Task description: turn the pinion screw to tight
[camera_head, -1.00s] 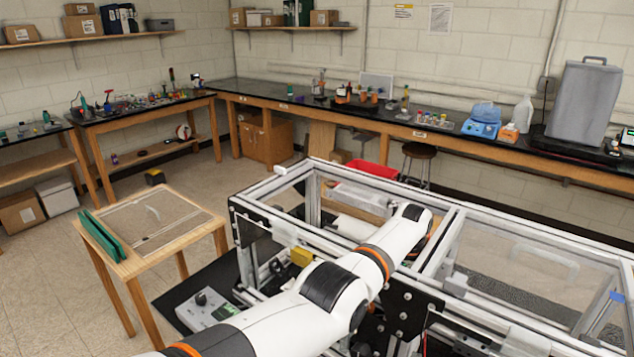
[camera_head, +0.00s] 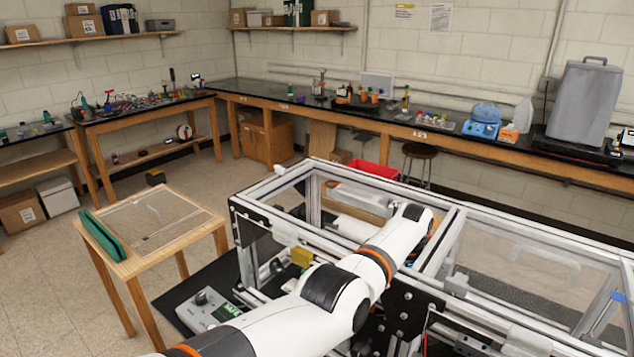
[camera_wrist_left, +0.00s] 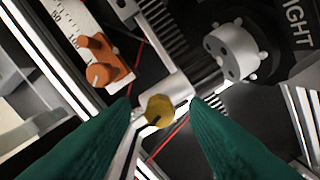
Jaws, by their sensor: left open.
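In the left wrist view a brass-coloured screw head (camera_wrist_left: 160,111) with a dark slot sits on the end of a pale cylinder. I take it to be the pinion screw. The two green fingers of my left gripper (camera_wrist_left: 160,104) are open, one on each side of the head. I cannot tell whether either finger touches it. A round grey knob (camera_wrist_left: 233,52) with holes and a side peg is up and right of it, beside a plate with lettering ending in "IGHT" (camera_wrist_left: 299,21). In the head view my left arm reaches into the frame, and its gripper is hidden.
An orange part (camera_wrist_left: 105,62) on a white scale lies left of the screw, near a ribbed dark strip (camera_wrist_left: 175,35) and thin red wires. In the head view the aluminium extrusion frame (camera_head: 505,222) surrounds the arm's end. A small wooden table (camera_head: 195,247) stands left.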

